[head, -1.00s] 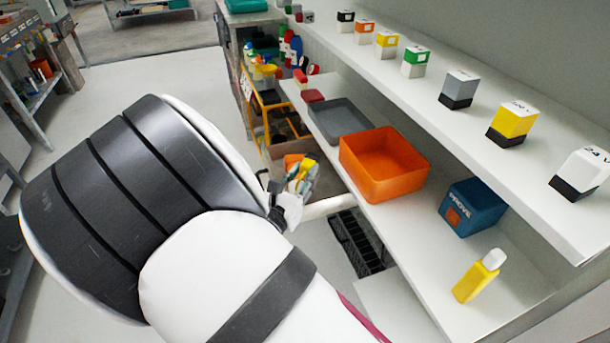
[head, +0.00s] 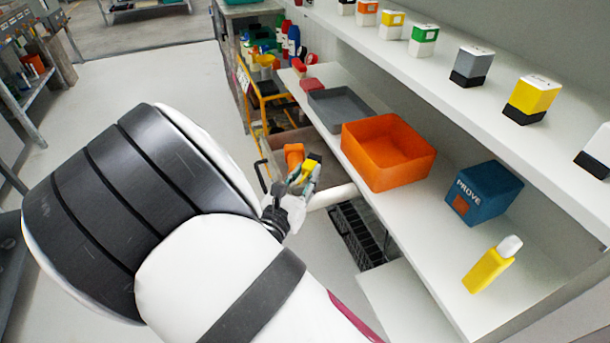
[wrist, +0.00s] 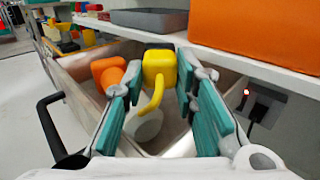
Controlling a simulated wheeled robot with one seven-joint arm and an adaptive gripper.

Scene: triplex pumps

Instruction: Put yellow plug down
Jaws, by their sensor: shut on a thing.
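The yellow plug (wrist: 158,72), with a curved yellow tail, is between the teal fingers of my gripper (wrist: 159,82) in the wrist view. My gripper is shut on it. In the head view the yellow plug (head: 309,167) shows as a small yellow patch at the end of my gripper (head: 304,178), over the bin. An orange piece (wrist: 108,73) is just left of the plug, beside the left finger. It also shows in the head view (head: 294,155). A pale round object (wrist: 145,126) lies below the plug. I cannot tell whether the plug touches the bin.
The brown-walled bin (wrist: 85,68) surrounds the fingers, with a black handle (wrist: 50,125) at left. A shelf edge (wrist: 255,68) runs close on the right, bearing an orange tray (head: 388,152), a grey tray (head: 340,110), a blue box (head: 484,193) and a yellow bottle (head: 491,265).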

